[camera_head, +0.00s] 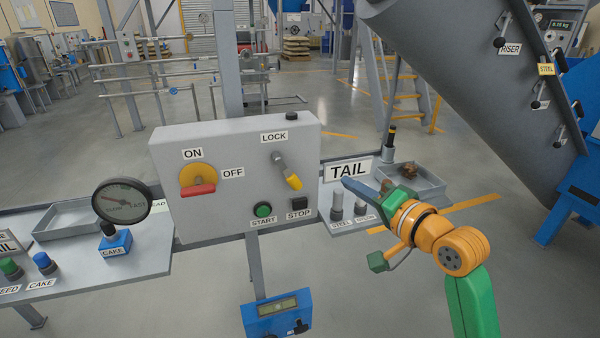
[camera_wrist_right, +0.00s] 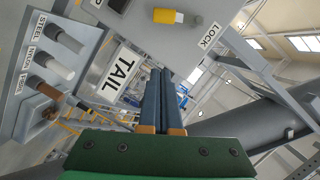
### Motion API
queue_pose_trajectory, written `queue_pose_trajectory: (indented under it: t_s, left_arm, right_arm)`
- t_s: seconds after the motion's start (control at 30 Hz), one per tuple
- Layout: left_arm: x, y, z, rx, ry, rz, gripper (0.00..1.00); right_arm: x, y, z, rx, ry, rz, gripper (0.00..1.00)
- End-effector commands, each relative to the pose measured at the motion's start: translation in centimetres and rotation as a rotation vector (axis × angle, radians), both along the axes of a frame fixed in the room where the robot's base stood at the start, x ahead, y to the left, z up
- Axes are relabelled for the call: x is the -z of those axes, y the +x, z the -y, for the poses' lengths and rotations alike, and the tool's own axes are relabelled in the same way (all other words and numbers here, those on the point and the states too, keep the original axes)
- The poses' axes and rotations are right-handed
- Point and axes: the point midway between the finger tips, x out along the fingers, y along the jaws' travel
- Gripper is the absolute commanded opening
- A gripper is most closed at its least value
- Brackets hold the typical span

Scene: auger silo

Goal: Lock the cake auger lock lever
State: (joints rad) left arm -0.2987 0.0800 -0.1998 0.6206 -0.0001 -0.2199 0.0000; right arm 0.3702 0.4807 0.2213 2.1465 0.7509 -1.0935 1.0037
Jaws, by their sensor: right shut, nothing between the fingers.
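The lock lever (camera_head: 287,171) is on the front of the grey control box (camera_head: 240,150), under the LOCK label (camera_head: 274,136). Its grey arm slants down and right to a yellow tip. In the right wrist view the lever (camera_wrist_right: 168,16) shows at the top, near the LOCK label. My right gripper (camera_head: 350,184) is shut and empty, right of the box and apart from the lever, just below the TAIL sign. Its two closed blue fingers (camera_wrist_right: 160,75) point up in the wrist view. My left gripper is not in view.
The box also carries a red-handled ON/OFF switch (camera_head: 198,180), a green START button (camera_head: 263,210) and a black STOP button (camera_head: 297,203). The TAIL sign (camera_head: 348,170) stands right of the box. A round gauge (camera_head: 121,201) is at left. A large grey tube (camera_head: 470,90) slants at upper right.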

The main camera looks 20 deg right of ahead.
Motion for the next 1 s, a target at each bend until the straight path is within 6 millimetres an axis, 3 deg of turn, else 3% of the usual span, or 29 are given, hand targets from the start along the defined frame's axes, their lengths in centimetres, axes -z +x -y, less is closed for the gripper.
queue_pose_trajectory:
  t_s: [0.2,0.33,0.73,1.0]
  left_arm:
    - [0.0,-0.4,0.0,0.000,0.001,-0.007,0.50]
    - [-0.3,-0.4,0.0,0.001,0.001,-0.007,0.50]
    - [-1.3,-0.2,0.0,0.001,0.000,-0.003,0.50]
    - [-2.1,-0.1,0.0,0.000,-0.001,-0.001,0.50]
  right_arm:
    - [0.0,0.1,0.0,0.000,0.000,-0.001,0.00]
    - [0.1,1.4,-0.3,0.000,0.004,-0.002,0.00]
    - [1.1,9.6,-2.4,0.000,0.002,-0.002,0.00]
    - [3.1,9.6,-5.5,0.001,-0.001,-0.003,0.00]
